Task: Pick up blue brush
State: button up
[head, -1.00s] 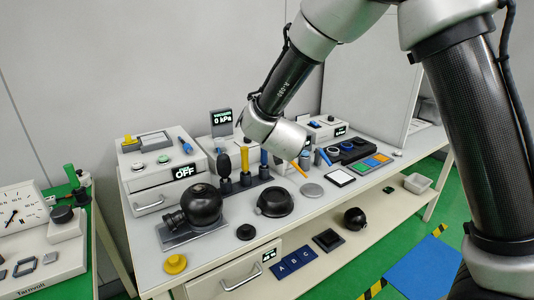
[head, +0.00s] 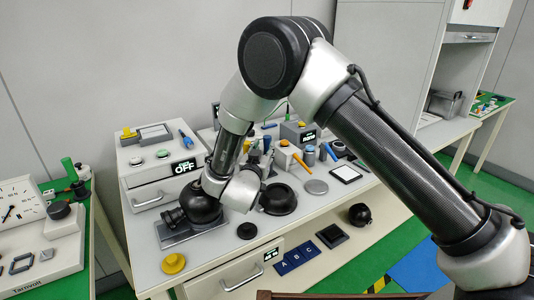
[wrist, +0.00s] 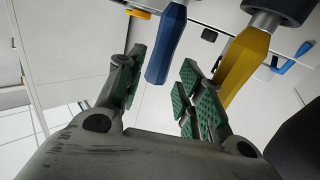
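The blue brush handle (wrist: 166,45) hangs down in the upper middle of the wrist view. My gripper (wrist: 163,85) is open, with its two green-padded fingers on either side of the handle's lower end. The handle appears to be in or just beyond the gap, apart from both pads. In the head view, a blue handle (head: 267,144) shows just past my wrist, among the standing tools.
A yellow-handled tool (wrist: 245,62) stands close beside the right finger in the wrist view. A drawer box (head: 150,185) stands to the left.

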aim_at(266, 143)
jog(key=w, duration=0.3)
jog(key=w+d, duration=0.1)
jog(key=w, duration=0.1)
jog(key=shift+r, duration=0.3)
jog(key=c, duration=0.8)
